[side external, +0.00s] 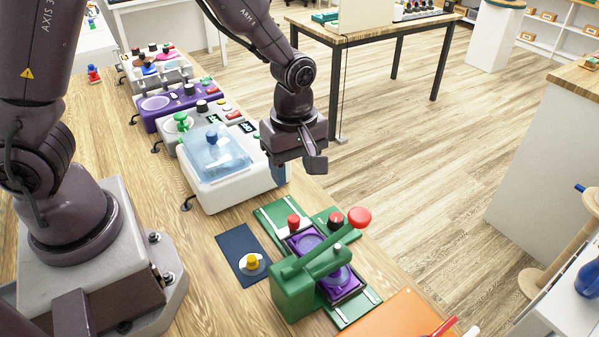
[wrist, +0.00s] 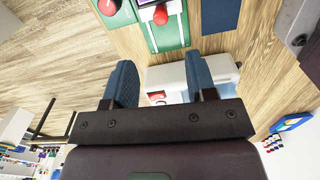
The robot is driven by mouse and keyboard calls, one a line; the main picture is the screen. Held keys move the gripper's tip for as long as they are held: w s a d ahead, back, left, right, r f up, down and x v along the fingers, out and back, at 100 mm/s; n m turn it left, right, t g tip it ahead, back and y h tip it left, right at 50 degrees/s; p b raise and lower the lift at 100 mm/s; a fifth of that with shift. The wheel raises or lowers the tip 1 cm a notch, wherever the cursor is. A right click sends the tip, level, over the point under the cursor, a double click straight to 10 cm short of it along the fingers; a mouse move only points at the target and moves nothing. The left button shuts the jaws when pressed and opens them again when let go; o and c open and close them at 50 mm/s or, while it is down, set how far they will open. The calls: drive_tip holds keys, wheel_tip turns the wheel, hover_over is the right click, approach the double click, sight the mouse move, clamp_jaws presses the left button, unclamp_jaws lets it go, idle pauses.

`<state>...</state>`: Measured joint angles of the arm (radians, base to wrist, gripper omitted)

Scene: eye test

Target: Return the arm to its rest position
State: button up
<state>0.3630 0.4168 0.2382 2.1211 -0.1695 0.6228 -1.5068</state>
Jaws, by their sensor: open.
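My gripper (side external: 312,163) hangs in the air near the table's right edge, to the right of the white box with a clear lid (side external: 215,160). In the wrist view its two blue-padded fingers (wrist: 160,80) are spread apart, with nothing held between them. A white device with a red button (wrist: 157,97) shows below and beyond the gap. My arm is bent and reaches from its base at the left over the table. No marker of a rest position shows.
An orange panel (side external: 400,318) lies nearest. A purple device (side external: 175,105) and others line the table behind. Open floor lies right.

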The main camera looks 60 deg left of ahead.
drive_tip(key=s+a+r+m+t, duration=0.2)
drive_tip(key=s+r+m, duration=0.5)
drive_tip(key=r, duration=0.3)
drive_tip(key=s+a+r+m+t, duration=0.3)
drive_tip(key=s+r+m, duration=0.4)
drive_tip(key=r+m, duration=0.2)
drive_tip(key=shift+a+r+m+t, duration=0.15)
drive_tip(key=shift+r+m+t, duration=0.2)
drive_tip(key=shift+m, duration=0.25)
idle(1.2)
